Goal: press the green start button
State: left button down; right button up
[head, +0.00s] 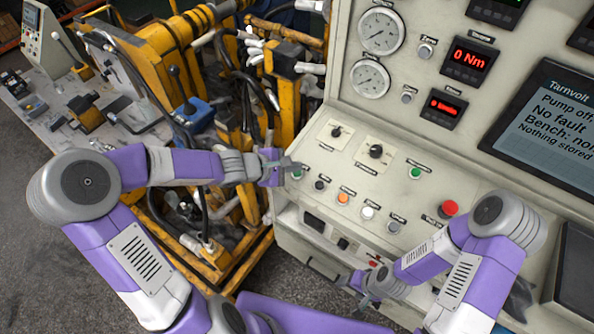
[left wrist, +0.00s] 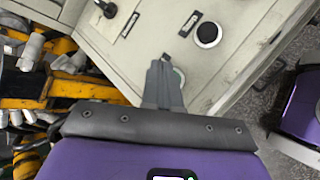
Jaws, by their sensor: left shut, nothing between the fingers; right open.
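A green button (head: 297,173) sits at the left end of the lower row on the cream control panel (head: 330,110). A second green button (head: 415,173) sits further right; the labels are too small to tell which is start. My left gripper (head: 287,166) is shut and empty, with its tips right by the left green button, partly covering it; I cannot tell whether they touch. In the left wrist view the closed fingers (left wrist: 163,75) point at the panel and hide most of a round part behind them. My right gripper (head: 357,284) is open, low before the console.
The lower row also holds an orange button (head: 343,198), a white button (head: 367,213) and a red stop button (head: 448,208). Two black knobs (head: 376,151) sit above. Yellow machinery with hoses (head: 180,60) stands left of the console. A display (head: 550,120) is at right.

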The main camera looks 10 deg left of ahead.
aim_at(291, 180)
dwell(0.8)
pick_arm(q)
jog(key=shift+f+b, duration=0.4)
jog(key=shift+b, duration=0.1)
jog(key=shift+w+f+b, duration=0.1)
jog(key=shift+f+b, duration=0.3)
jog(key=shift+b, duration=0.05)
dwell(0.5)
jog(key=shift+r, duration=0.15)
jog(key=shift+r+p, duration=0.65)
jog(key=r+p, duration=0.2)
jog(key=s+r+p, duration=0.1)
jog(key=r+p, duration=0.1)
jog(key=r, duration=0.1)
jog(key=shift+a, duration=0.15)
dwell(0.5)
